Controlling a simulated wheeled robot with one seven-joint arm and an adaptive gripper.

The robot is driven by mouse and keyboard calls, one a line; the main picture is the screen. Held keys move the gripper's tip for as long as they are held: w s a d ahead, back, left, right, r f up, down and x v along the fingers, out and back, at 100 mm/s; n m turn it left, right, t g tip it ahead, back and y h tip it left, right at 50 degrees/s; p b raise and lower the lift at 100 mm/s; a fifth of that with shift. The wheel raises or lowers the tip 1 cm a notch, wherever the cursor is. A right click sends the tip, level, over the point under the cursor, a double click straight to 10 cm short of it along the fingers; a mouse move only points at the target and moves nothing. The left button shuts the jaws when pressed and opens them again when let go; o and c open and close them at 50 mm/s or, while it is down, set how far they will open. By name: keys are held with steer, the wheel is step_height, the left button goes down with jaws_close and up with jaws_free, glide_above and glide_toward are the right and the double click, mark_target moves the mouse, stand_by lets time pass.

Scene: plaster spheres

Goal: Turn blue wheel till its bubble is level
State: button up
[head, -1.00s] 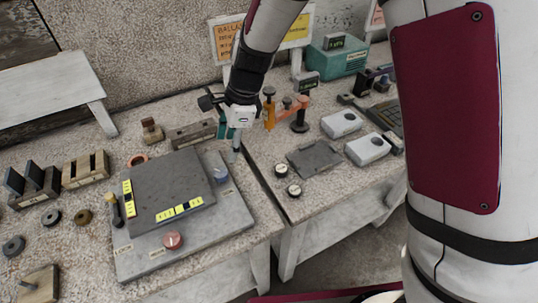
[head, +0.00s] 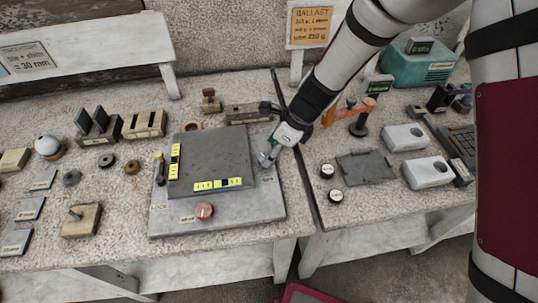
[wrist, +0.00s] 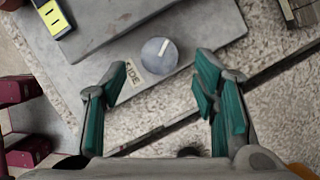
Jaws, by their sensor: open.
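The blue wheel (wrist: 159,56) is a round grey-blue knob with a white mark on top, at the edge of the grey levelling plate (head: 160,226). My gripper (wrist: 161,70) is open, its teal fingers on either side of the wheel in the wrist view, with no contact visible.
A red knob (head: 204,211) stands at the plate's front, and a yellow-topped post (head: 159,166) at its left. A wooden block (head: 244,113) lies behind the plate. A gap between the tables runs just right of it.

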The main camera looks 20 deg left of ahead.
steer(key=shift+x, duration=1.95)
steer(key=shift+c, duration=0.5)
steer(key=c, duration=1.1)
